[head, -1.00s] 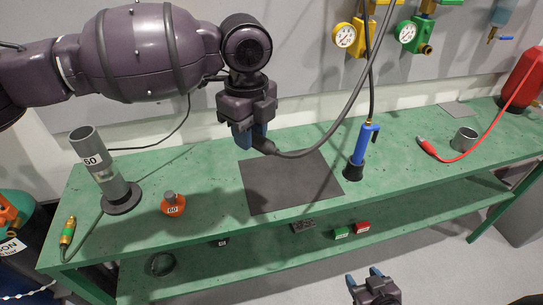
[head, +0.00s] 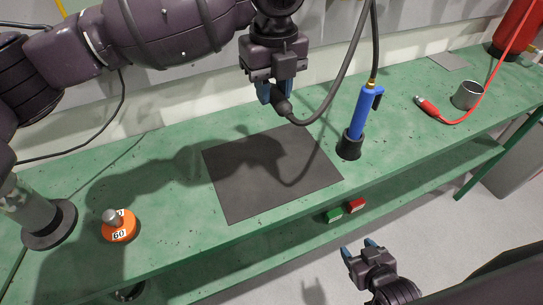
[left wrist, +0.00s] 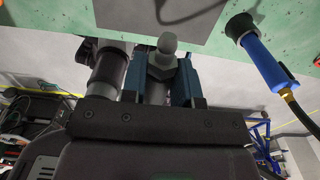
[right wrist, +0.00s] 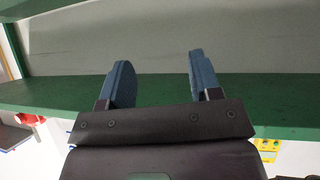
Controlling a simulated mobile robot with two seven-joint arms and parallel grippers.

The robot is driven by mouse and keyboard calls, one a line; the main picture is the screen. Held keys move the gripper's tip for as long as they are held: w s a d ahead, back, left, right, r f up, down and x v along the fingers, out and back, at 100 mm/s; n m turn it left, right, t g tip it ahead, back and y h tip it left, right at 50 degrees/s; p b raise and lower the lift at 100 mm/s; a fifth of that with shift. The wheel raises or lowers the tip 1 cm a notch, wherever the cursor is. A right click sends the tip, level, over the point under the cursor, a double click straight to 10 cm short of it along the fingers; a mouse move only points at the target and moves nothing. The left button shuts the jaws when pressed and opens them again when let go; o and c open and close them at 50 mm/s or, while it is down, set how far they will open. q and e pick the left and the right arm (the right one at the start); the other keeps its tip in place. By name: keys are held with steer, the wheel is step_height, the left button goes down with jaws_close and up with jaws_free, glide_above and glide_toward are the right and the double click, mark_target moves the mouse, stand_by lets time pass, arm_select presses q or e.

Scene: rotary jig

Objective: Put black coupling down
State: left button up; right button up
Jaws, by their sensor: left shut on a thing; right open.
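The black coupling (head: 283,106) is on the end of a dark hose and sits between the blue fingers of my left gripper (head: 272,94). My left gripper is shut on it and holds it above the bench, over the back edge of the dark grey mat (head: 240,190). In the left wrist view the coupling (left wrist: 165,50) shows as a grey, rounded end between the fingers. My right gripper (head: 360,248) is open and empty in front of the bench, and its two spread fingers show in the right wrist view (right wrist: 160,80).
A blue torch-like tool (head: 362,115) stands in a black holder right of the mat. An orange weight (head: 119,230) and a grey tube on a dark base (head: 60,222) stand at left. The mat is clear.

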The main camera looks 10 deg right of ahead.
arm_select(q)
steer(key=f, duration=0.3)
steer(key=shift+s, duration=0.2)
steer(key=b, duration=0.2)
glide_above(273, 169)
step_height(273, 169, down, 10)
steer(key=shift+f, duration=0.1)
steer(key=shift+s+f, duration=0.1)
steer(key=shift+f, duration=1)
steer(key=shift+f+b, duration=0.3)
steer(key=shift+f, duration=2)
arm_select(e)
steer(key=shift+f, duration=1.1)
steer(key=shift+a, duration=0.1)
arm_select(q)
steer(key=shift+f, duration=0.2)
steer(key=o, duration=0.9)
steer(key=shift+o, duration=0.3)
arm_select(e)
steer(key=shift+s, duration=0.1)
